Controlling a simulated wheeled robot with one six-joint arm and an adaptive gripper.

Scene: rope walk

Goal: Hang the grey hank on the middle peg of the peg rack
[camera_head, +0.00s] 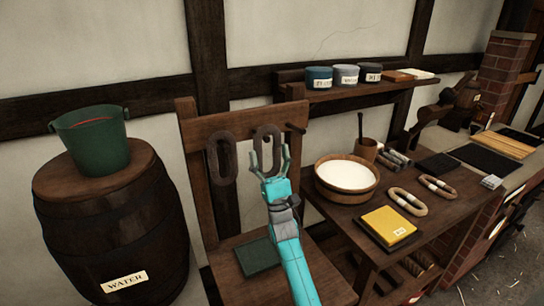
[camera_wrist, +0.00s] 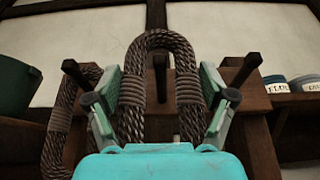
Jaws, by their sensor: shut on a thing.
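The grey hank (camera_head: 267,136), a long rope loop with bound sides, is upright in front of the peg rack (camera_head: 232,124). My gripper (camera_head: 268,160) is shut on its sides, and the fingers (camera_wrist: 162,100) flank it in the wrist view. In that view the middle peg (camera_wrist: 160,72) shows inside the hank's loop (camera_wrist: 165,40); I cannot tell whether the peg passes through it or stands behind it. A darker hank (camera_head: 221,160) hangs at the left peg (camera_wrist: 75,72). The right peg (camera_head: 296,128) is bare.
A barrel (camera_head: 110,220) with a green bucket (camera_head: 90,140) stands at left. At right, a table (camera_head: 335,215) holds a white-filled tub (camera_head: 346,175), a yellow block (camera_head: 389,225) and two pale hanks (camera_head: 407,202). A shelf (camera_head: 360,90) with pots is above.

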